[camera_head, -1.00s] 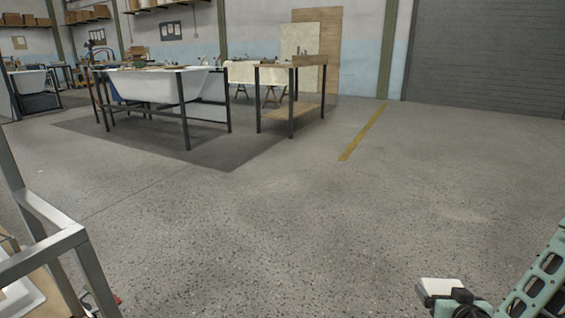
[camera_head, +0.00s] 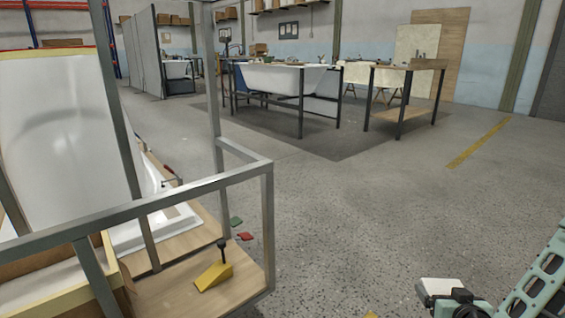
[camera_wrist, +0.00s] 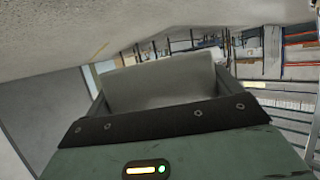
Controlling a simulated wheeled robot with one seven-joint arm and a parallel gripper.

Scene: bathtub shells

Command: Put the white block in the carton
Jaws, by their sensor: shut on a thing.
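The white block (camera_head: 438,286) shows at the bottom right of the head view, at the end of my green arm. My gripper (camera_head: 452,298) is shut on it and holds it above the floor. In the wrist view the pale block (camera_wrist: 160,82) sits between the jaws, beyond the dark edge of my gripper (camera_wrist: 160,108). A tan open-topped box (camera_head: 62,292) is cut off at the lower left of the head view, behind metal bars. I cannot tell whether it is the carton.
A grey metal frame (camera_head: 160,200) rises at the left around a wooden board with a yellow wedge (camera_head: 214,276) and a white shell (camera_head: 60,130). A white tub on a stand (camera_head: 285,78) and a small table (camera_head: 405,90) stand farther back. The floor (camera_head: 370,220) between is open.

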